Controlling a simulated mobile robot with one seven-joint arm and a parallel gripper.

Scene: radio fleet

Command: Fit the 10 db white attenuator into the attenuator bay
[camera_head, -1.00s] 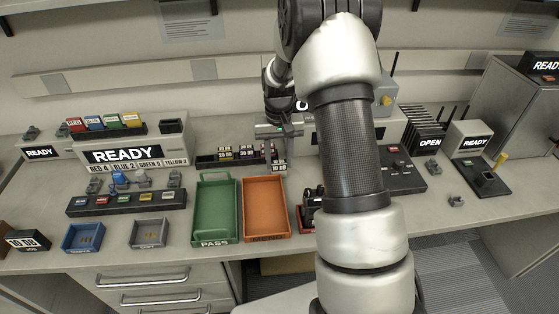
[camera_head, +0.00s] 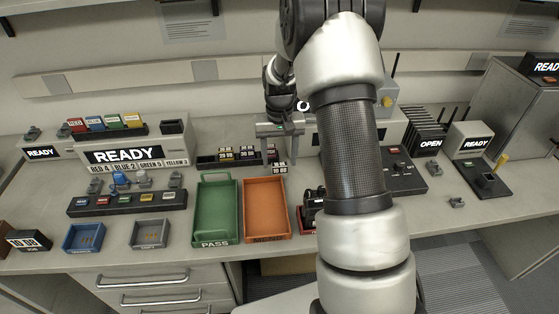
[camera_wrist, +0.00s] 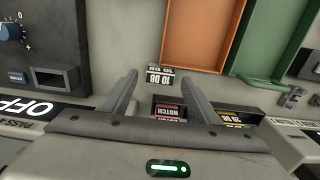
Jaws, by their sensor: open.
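The white 10 dB attenuator (camera_head: 280,169) is a small block with a black "10 DB" label, standing on the bench by the right end of a dark rack (camera_head: 206,161). In the wrist view the attenuator (camera_wrist: 160,76) shows between and just past the fingertips. My gripper (camera_wrist: 157,78) is open and empty, with its fingers apart on either side of that line of sight. In the head view my gripper (camera_head: 280,155) hangs just above and behind the attenuator. The wrist view shows a dark framed opening (camera_wrist: 57,78) at left; I cannot tell whether it is the attenuator bay.
A pink-labelled notch block (camera_wrist: 169,110) and a yellow-labelled block (camera_wrist: 232,117) sit close to my fingers. An orange tray (camera_head: 265,208) and a green tray (camera_head: 215,210) lie in front. My arm hides part of the bench at right.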

